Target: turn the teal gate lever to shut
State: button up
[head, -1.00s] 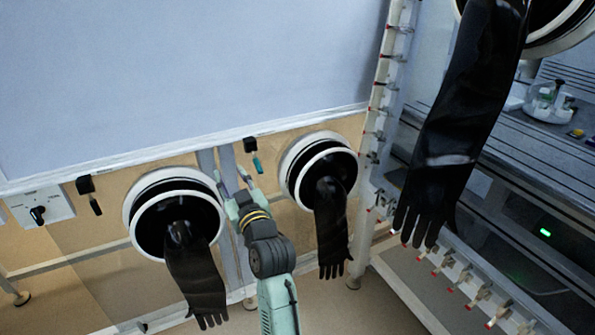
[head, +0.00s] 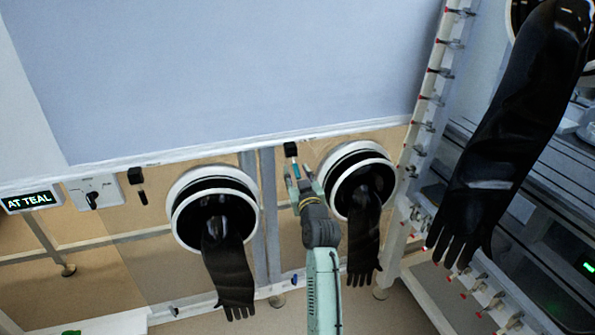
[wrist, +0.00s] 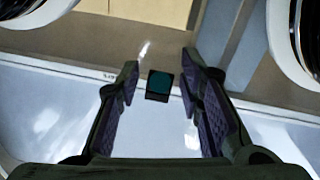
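The teal gate lever (head: 295,171) hangs from a small black block (head: 290,149) under the pale panel's lower edge, between two glove ports. In the wrist view the teal lever (wrist: 160,81) shows nearly end-on against its dark block. My gripper (head: 299,175) is open at the lever. In the wrist view my gripper (wrist: 160,72) has one finger on each side of the lever, with gaps on both sides. Contact is not visible. The lever's lower part is partly hidden by my fingers in the head view.
Glove ports with hanging black gloves flank the lever: a left glove (head: 227,265) and a right glove (head: 363,235). A black lever (head: 140,191) and a dial plate (head: 95,194) are further left. A display (head: 30,199) reads "AT TEAL". A valve-lined post (head: 430,110) stands right.

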jog(key=shift+w, duration=0.15)
jog(key=shift+c, duration=0.3)
grip_shut()
dwell(0.6)
